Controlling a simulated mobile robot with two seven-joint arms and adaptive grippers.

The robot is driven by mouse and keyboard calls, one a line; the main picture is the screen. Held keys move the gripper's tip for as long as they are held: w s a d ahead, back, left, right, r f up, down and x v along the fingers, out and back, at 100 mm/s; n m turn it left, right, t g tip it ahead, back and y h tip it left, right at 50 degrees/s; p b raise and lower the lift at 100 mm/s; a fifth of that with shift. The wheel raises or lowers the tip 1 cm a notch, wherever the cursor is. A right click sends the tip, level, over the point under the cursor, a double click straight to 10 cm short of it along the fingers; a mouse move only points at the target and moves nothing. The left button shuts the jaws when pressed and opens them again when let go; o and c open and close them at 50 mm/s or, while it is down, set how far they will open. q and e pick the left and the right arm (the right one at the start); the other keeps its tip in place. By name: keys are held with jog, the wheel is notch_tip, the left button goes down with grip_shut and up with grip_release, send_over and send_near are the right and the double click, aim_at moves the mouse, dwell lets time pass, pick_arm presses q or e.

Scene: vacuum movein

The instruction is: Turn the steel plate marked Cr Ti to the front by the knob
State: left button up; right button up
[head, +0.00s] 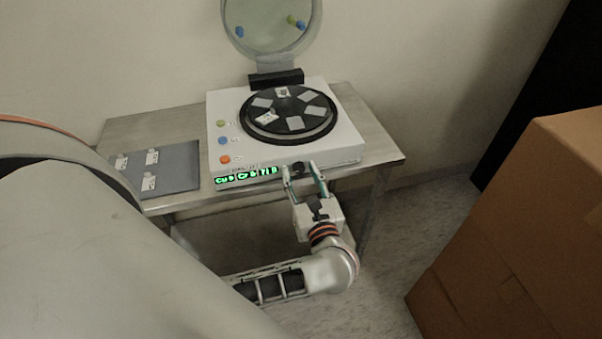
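A white machine (220,110) with a round black turntable (290,112) stands on a metal table. Several grey steel plates lie around the turntable. One at its front left (267,117) and one at its back (283,92) carry white labels, too small to read, so I cannot tell which is marked Cr Ti. A black knob (299,168) is on the machine's front side, right of a green lit display (246,174). My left gripper (301,169) is at the knob, its fingers spread on either side of it; contact does not show. My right gripper is not in view.
The round lid (270,30) stands open behind the turntable. Green, blue and orange buttons (222,140) are on the machine's left. A grey panel (180,166) with several labelled plates lies left on the table (365,125). A cardboard box (530,220) stands at right.

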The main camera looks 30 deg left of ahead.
pick_arm(q)
grip_shut()
jog(key=shift+m, duration=0.3)
jog(key=m+p, duration=0.1)
jog(key=m, duration=0.1)
jog(key=shift+r+m, duration=0.1)
jog(key=shift+m, duration=0.2)
jog(key=shift+m+p, duration=1.55)
jog(key=shift+m, duration=0.75)
